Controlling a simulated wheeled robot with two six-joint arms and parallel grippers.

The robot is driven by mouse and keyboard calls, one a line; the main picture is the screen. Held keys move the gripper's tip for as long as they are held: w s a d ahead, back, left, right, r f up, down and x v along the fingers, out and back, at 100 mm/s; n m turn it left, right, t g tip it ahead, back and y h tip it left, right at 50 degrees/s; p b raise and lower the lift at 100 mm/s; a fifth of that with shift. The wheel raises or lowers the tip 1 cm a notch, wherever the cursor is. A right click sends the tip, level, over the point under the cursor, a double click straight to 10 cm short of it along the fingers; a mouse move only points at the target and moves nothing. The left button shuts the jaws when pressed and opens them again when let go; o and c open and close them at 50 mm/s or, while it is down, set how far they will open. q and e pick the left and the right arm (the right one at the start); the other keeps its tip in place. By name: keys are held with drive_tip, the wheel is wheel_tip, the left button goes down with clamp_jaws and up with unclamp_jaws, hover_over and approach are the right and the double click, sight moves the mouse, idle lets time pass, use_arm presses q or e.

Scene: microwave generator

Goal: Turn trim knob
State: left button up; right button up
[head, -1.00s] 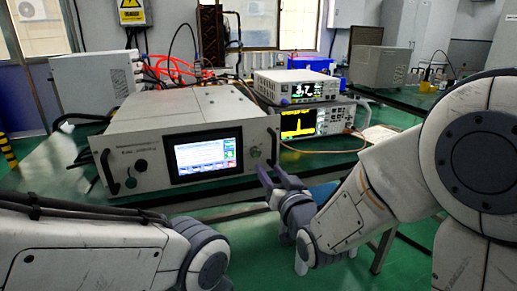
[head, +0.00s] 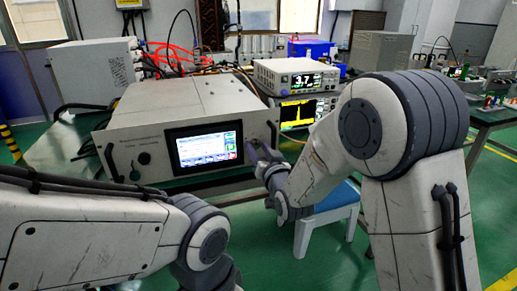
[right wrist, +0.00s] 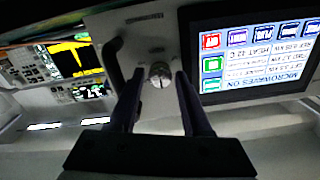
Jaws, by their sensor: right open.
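The microwave generator (head: 190,102) is a grey box with a lit screen and a handle on each side of its front. My right gripper (head: 256,152) is at the right part of this front panel, and the trim knob there is hidden or too small to tell in the head view. In the right wrist view, the small round metallic trim knob (right wrist: 160,75) shows upside down beside the screen. My right gripper (right wrist: 159,80) is open, with one dark finger on each side of the knob. Contact cannot be told. My left arm shows, but its gripper is out of view.
Two stacked instruments (head: 297,76) with lit displays stand right of the generator. A dark round knob (head: 144,158) is on the panel's left part. A blue and white stool (head: 330,205) stands below my right arm. Red tubing and cables lie behind.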

clamp_jaws()
drive_tip(key=shift+n, duration=0.3)
drive_tip(key=shift+n+b, duration=0.75)
drive_tip(key=shift+n, duration=0.15)
drive_tip(key=n+b, duration=0.2)
drive_tip(key=n, duration=0.2)
drive_tip(key=n+b, duration=0.1)
drive_tip(key=n, duration=0.3)
drive_tip(key=shift+b, duration=0.3)
drive_tip(key=shift+n+b, duration=0.55)
drive_tip(key=shift+n, duration=0.95)
drive_tip(key=shift+a, duration=0.1)
